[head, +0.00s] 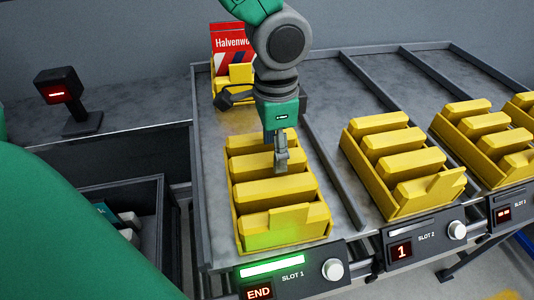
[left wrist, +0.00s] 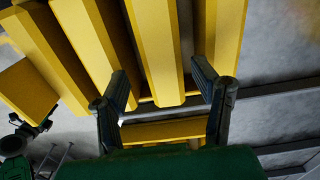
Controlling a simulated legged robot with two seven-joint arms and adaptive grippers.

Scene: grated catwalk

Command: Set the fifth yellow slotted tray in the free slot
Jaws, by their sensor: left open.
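A yellow slotted tray (head: 284,236) with several yellow bars sits in the lane marked SLOT 1, beside a lit green bar and a display reading END. My left gripper (head: 281,160) is over the far part of this tray, pointing down. In the left wrist view the open fingers (left wrist: 160,78) are apart, with yellow bars (left wrist: 155,50) between and beyond them; I cannot tell whether they touch. Another yellow tray (head: 398,210) sits in the lane marked SLOT 2, whose display reads 1. My right gripper is not in view.
Another yellow tray (head: 490,175) is at the right. Dark rails (head: 335,170) divide the lanes. A dark bin (head: 150,195) and a red-lit device (head: 60,88) are at the left.

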